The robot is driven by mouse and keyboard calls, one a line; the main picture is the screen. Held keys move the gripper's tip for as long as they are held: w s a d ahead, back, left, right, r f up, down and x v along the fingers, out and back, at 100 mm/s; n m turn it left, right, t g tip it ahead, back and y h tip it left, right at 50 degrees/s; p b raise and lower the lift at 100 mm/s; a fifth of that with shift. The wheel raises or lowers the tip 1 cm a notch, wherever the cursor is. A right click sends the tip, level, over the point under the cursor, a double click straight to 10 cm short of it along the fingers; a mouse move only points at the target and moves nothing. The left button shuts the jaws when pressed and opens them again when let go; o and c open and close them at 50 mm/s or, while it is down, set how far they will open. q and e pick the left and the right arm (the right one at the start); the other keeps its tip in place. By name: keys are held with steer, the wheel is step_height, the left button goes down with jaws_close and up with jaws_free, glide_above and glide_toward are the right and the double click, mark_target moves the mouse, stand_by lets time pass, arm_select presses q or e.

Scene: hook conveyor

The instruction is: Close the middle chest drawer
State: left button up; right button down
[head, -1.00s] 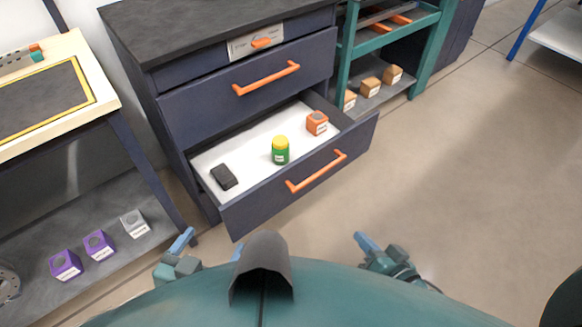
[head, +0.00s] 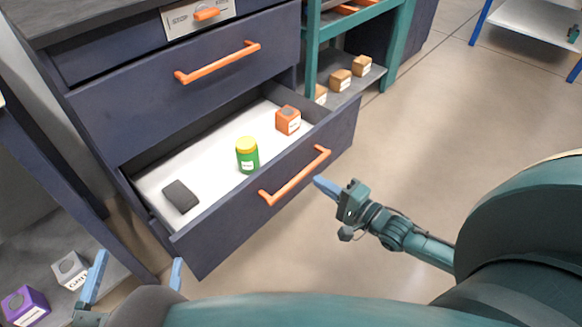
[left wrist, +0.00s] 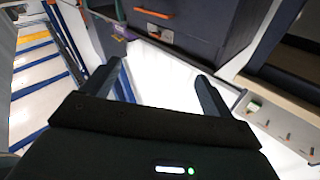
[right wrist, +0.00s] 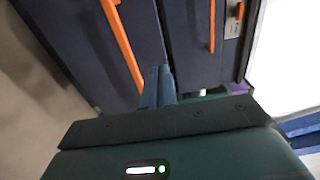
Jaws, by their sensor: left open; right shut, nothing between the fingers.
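A dark blue chest drawer (head: 270,205) stands pulled out below a shut drawer (head: 190,105); whether another lies beneath it is hidden. Its orange handle (head: 295,178) is on its front face. Inside are a green jar with a yellow lid (head: 247,158), an orange block (head: 288,120) and a black block (head: 181,196). My right gripper (head: 320,183) is shut and empty, its tip just right of the open drawer's handle in the head view. The right wrist view shows its fingers (right wrist: 158,85) beside an orange handle (right wrist: 122,45). My left gripper (head: 140,265) is open and empty, left of the drawer front.
A table leg and lower shelf with purple (head: 25,305) and grey (head: 70,270) blocks stand at the left. A teal rack (head: 392,50) with several tan blocks stands right of the chest. The floor (head: 450,120) in front and to the right is clear.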

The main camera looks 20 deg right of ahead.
mark_target(284, 159)
steer(key=b+x, duration=0.2)
steer(key=x, duration=0.6)
steer(key=shift+w+f+b, duration=0.1)
steer(key=shift+w+b, duration=0.05)
steer(key=shift+b, duration=0.15)
arm_select(q)
steer(key=shift+w+d+f+n+h, duration=0.1)
steer(key=shift+w+d+n+h, duration=0.05)
steer(key=shift+d+n+h, duration=0.2)
arm_select(e)
steer(key=shift+w+a, duration=0.3)
steer(key=shift+w, duration=0.35)
steer(key=shift+w, duration=0.1)
